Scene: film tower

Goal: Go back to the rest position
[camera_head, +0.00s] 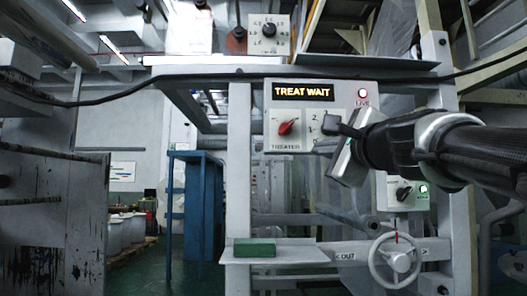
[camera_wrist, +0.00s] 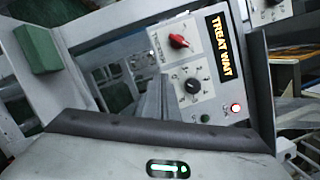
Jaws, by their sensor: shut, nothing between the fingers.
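My gripper (camera_head: 328,146) is in front of the white treater panel (camera_head: 350,95), at its lower right; the fingers also show in the wrist view (camera_wrist: 154,98). They are shut and empty. The panel has a lit display (camera_head: 303,92) reading "TREAT WAIT", a red knob (camera_head: 287,127) and a lit red lamp (camera_head: 363,93). In the wrist view a black dial (camera_wrist: 192,86) shows beside the fingers, and I cannot tell whether they touch the panel. My arm (camera_head: 475,155) reaches in from the right and hides part of the panel.
Below are a second panel with a green light (camera_head: 423,188), a handwheel (camera_head: 396,260) and a shelf with a green block (camera_head: 255,248). A dial box (camera_head: 268,32) stands above, and a black cable crosses the frame. A blue cabinet (camera_head: 196,205) stands left; green floor is open beside it.

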